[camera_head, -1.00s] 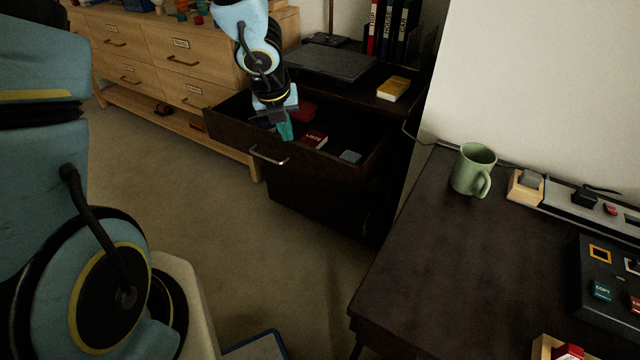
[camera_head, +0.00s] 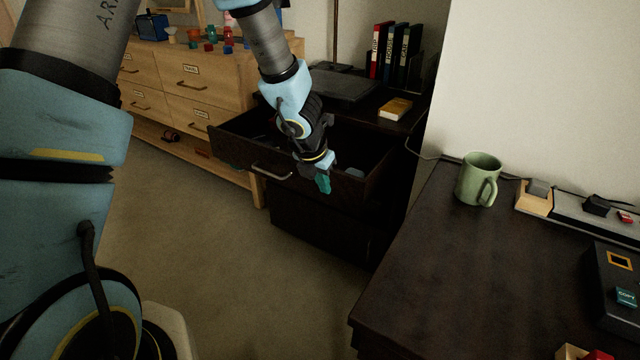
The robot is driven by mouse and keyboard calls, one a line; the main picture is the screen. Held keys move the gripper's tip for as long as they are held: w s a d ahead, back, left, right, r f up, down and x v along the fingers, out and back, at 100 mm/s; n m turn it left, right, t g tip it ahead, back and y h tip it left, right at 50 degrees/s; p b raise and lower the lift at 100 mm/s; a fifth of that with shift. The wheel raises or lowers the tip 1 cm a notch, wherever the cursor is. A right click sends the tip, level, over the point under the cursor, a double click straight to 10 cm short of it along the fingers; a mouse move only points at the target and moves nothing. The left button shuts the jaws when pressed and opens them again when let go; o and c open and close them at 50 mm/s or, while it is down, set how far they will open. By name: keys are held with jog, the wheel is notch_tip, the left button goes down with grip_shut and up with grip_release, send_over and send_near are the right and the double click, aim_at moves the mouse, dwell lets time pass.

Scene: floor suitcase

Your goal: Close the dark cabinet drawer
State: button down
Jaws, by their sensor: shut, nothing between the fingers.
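The dark cabinet drawer (camera_head: 232,155) is pulled out from the dark cabinet (camera_head: 325,225). Its metal handle (camera_head: 271,172) is on the front panel. My gripper (camera_head: 324,184) is shut, with teal fingertips pointing down. In the picture it overlaps the right part of the drawer's front, right of the handle. I cannot tell whether it touches the drawer. My arm hides much of the drawer's inside; a small grey-blue item (camera_head: 354,172) shows in it.
A dark desk (camera_head: 440,270) with a green mug (camera_head: 478,180) stands at the right. A wooden drawer unit (camera_head: 190,80) stands at the back left. A yellow book (camera_head: 395,108) and binders (camera_head: 393,52) are on the cabinet top. The floor (camera_head: 200,235) before the drawer is clear.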

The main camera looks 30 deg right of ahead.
aim_at(333, 177)
jog(key=shift+w+d+f+p, duration=0.1)
jog(key=shift+w+d+p, duration=0.25)
jog(key=shift+d+p, duration=0.25)
jog(key=shift+w+d+f+p, duration=0.1)
jog(key=shift+w+d+p, duration=0.25)
jog(key=shift+d+p, duration=0.3)
jog(key=shift+w+d+f+p, duration=0.1)
jog(key=shift+w+d+p, duration=0.25)
jog(key=shift+d+p, duration=0.25)
